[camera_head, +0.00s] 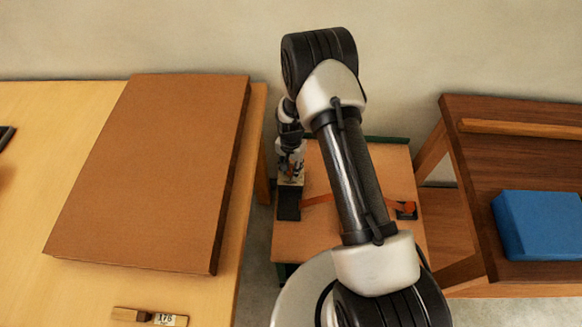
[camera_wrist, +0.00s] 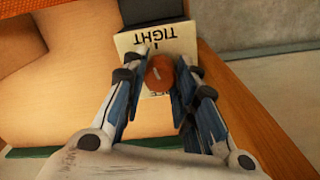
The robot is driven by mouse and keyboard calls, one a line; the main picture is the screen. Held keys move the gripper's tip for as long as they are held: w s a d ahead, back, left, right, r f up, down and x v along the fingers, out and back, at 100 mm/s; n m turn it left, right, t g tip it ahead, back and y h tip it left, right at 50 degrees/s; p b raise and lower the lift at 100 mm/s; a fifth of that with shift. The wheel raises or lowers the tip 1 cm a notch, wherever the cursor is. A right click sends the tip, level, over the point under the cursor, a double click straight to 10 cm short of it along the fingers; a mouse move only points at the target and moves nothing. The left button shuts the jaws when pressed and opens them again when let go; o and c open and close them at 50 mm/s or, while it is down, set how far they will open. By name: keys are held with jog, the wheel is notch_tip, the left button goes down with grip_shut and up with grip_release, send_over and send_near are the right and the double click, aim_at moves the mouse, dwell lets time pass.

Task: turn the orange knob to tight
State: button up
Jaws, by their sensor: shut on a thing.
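The orange knob (camera_wrist: 160,73) shows in the wrist view as a round orange-brown piece with a small pale mark on its top. My gripper (camera_wrist: 163,85) is shut on it, one finger on each side. A pale label plate (camera_wrist: 128,43) lies under the knob. The word TIGHT reads upside down on it, and other lettering is partly covered by the knob and a finger. In the head view my gripper (camera_head: 290,170) is small, over the left side of the low wooden stand. The knob cannot be made out there.
The stand (camera_head: 300,245) has an orange strap (camera_head: 316,199) across it, partly behind my arm. A light table with a large brown board (camera_head: 150,170) is at left. A dark wooden bench with a blue block (camera_head: 540,224) is at right.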

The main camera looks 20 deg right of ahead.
aim_at(291, 168)
jog(key=shift+m, duration=1.1)
jog(key=o, duration=1)
jog(key=shift+o, duration=0.2)
notch_tip(291, 168, up, 12)
